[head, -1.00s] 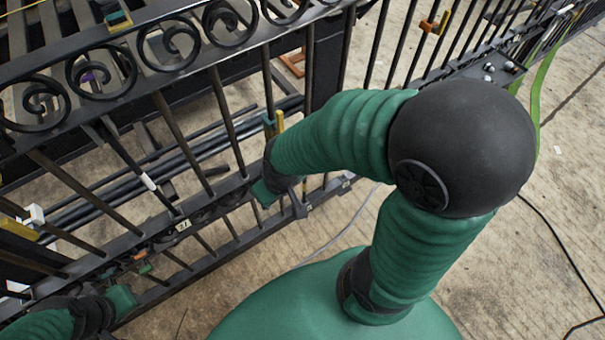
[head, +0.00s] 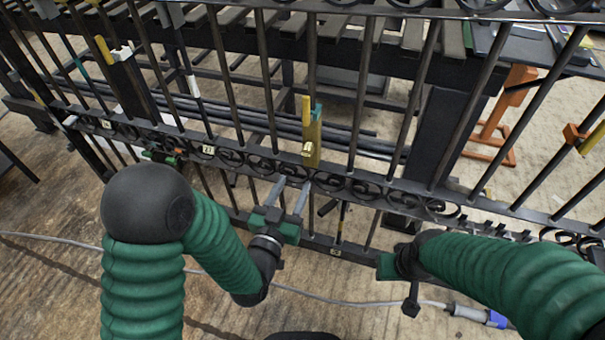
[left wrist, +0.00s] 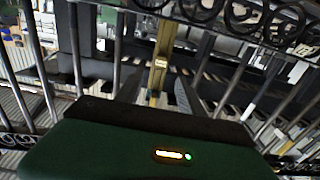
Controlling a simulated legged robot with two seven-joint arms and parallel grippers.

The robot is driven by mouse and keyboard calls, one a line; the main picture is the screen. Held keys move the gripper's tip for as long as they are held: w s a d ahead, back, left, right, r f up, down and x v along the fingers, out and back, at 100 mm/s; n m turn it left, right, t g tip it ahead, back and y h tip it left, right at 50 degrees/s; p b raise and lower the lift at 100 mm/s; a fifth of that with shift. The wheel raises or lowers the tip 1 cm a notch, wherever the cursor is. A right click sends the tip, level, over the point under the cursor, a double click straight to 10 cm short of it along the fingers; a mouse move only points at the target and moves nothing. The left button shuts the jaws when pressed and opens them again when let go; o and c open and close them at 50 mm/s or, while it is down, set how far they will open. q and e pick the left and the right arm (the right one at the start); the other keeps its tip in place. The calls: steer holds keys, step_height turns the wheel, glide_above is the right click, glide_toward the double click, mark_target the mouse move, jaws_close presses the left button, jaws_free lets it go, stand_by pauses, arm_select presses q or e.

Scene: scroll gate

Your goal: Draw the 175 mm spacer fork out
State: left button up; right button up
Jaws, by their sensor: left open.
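An olive-yellow upright piece (head: 313,138) with a teal edge and a small pale label stands at the gate's scroll rail. It may be the spacer fork; its size marking is unreadable. It also shows in the left wrist view (left wrist: 161,60), upright and beyond my gripper. My left gripper (head: 292,190) is open and empty, its two grey fingers pointing up toward the rail just below and left of this piece. It is apart from the piece. My right gripper (head: 388,265) is below the rail at the right; its fingers do not show clearly.
The black gate's scroll rail (head: 380,189) and upright bars cross the view. Other yellow pieces stand at left (head: 103,49) and right (head: 592,138). An orange stand (head: 494,125) is behind. A grey cable (head: 345,303) lies on the floor.

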mark_target(305, 155)
arm_select(q)
steer(key=x, duration=0.8)
steer(key=shift+w+d+f, duration=0.1)
steer(key=shift+w+d, duration=0.05)
steer(key=shift+d, duration=0.05)
steer(key=x, duration=0.3)
steer(key=shift+w+a, duration=0.1)
steer(key=shift+a, duration=0.15)
steer(key=shift+w, duration=0.35)
steer(key=shift+w+d, duration=0.1)
steer(key=shift+w, duration=0.1)
steer(key=shift+w+d, duration=0.1)
steer(key=shift+d, duration=0.05)
arm_select(e)
steer(key=shift+s+a, duration=0.1)
steer(key=shift+a, duration=0.2)
arm_select(q)
jaws_close()
